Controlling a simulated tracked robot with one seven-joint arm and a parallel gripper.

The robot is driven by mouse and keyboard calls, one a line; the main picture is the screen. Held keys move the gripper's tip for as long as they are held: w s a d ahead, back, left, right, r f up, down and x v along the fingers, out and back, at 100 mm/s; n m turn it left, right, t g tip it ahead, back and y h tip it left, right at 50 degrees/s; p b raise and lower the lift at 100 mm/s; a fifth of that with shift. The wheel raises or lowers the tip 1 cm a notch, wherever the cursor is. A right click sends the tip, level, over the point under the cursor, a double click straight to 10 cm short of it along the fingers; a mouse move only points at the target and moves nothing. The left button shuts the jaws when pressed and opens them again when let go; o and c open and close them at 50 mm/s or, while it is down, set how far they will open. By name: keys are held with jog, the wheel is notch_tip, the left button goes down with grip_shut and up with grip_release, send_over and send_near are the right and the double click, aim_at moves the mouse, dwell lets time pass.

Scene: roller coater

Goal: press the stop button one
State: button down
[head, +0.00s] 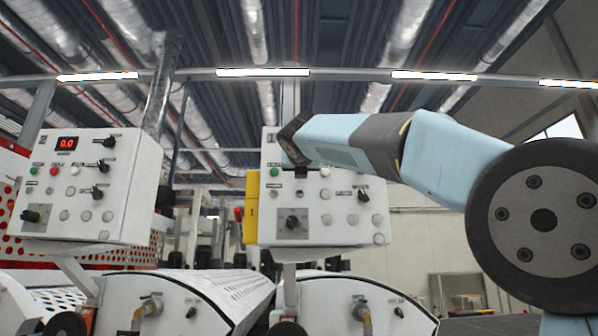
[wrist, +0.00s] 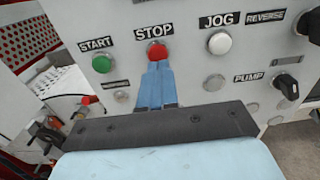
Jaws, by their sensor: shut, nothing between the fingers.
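The red stop button (wrist: 157,50) sits under a STOP label on a white control panel (wrist: 187,55), between a green START button (wrist: 102,64) and a white JOG button (wrist: 220,43). My gripper (wrist: 157,66) is shut and empty, its blue fingers together. In the wrist view its fingertips overlap the lower edge of the red button; I cannot tell whether they touch it. In the head view my gripper (head: 302,166) is at the middle panel (head: 330,232), and its red button is hidden behind the gripper and wrist.
A second panel (head: 125,205) at the left has its own red button (head: 54,171) and a red display (head: 67,143). On the middle panel are a PUMP knob (wrist: 287,86) and other knobs. White roller covers (head: 215,289) lie below. A yellow plate (head: 251,207) edges the middle panel.

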jog(key=s, duration=1.2)
jog(key=shift+a+r, duration=0.15)
jog(key=shift+r, duration=0.25)
jog(key=s+d+f+m+g+h, duration=0.1)
jog(key=s+d+f+m+g, duration=0.1)
jog(key=d+f+m, duration=0.6)
jog(key=s+d+f+m+g, duration=0.1)
jog(key=s+f+m+g, duration=0.2)
jog(key=f, duration=0.8)
jog(key=s+d+f+m+g+h, duration=0.1)
jog(key=s+d+f+m+g, duration=0.1)
jog(key=d+f+m, duration=0.6)
jog(key=s+d+f+m+g+y, duration=0.1)
jog(key=s+f+m, duration=0.4)
jog(key=f, duration=0.4)
jog(key=s+f+m+g, duration=0.2)
jog(key=s+f+m, duration=0.3)
jog(key=f, duration=0.5)
jog(key=s+d+f+m+g+y, duration=0.1)
jog(key=s+f+m, duration=0.4)
jog(key=f, duration=0.5)
jog(key=shift+s+d+f+m+g+y, duration=0.15)
jog(key=shift+s+d+m+g+y, duration=0.2)
jog(key=shift+m+g, duration=0.4)
jog(key=c, duration=1.8)
grip_release()
